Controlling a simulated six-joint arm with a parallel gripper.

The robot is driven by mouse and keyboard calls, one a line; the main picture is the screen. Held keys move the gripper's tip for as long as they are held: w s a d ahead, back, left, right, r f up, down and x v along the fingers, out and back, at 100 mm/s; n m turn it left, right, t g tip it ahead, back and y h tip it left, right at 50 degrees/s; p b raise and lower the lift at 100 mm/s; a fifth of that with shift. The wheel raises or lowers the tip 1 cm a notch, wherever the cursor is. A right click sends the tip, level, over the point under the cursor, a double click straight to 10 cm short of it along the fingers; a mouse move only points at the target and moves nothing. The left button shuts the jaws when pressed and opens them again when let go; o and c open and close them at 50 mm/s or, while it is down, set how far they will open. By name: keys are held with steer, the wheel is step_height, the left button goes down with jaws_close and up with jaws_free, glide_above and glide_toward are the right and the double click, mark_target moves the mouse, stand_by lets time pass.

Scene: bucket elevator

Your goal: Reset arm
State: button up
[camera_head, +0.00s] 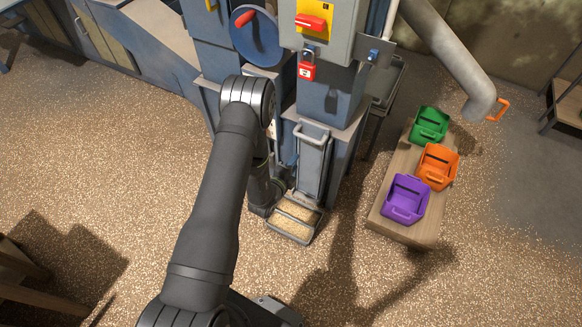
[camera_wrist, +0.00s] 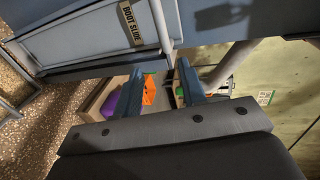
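My gripper (camera_wrist: 160,70) is open and empty in the wrist view, with its two fingers apart and floor-side objects visible between them. In the head view my arm reaches down to the foot of the blue elevator housing (camera_head: 330,95), and the gripper is mostly hidden there by the arm. A grey metal tray (camera_head: 318,226) with grain-like material sits on the floor beside it; I cannot tell whether they touch. A panel labelled "BOOT SLIDE" (camera_wrist: 130,20) is close above the fingers in the wrist view. A grey slide handle (camera_head: 312,133) shows above the tray.
Green (camera_head: 430,124), orange (camera_head: 438,166) and purple (camera_head: 405,199) buckets stand on a wooden bench (camera_head: 398,232) at right. A red padlock (camera_head: 307,70) hangs below a red switch handle (camera_head: 310,22). A blue handwheel (camera_head: 258,38) is left of it. Open grain-strewn floor lies at left.

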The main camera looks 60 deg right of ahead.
mark_target(312, 141)
steer(key=shift+a+r, duration=0.15)
steer(key=shift+a, duration=0.55)
steer(key=shift+d, duration=0.1)
steer(key=x, duration=1.7)
steer(key=shift+d, duration=0.2)
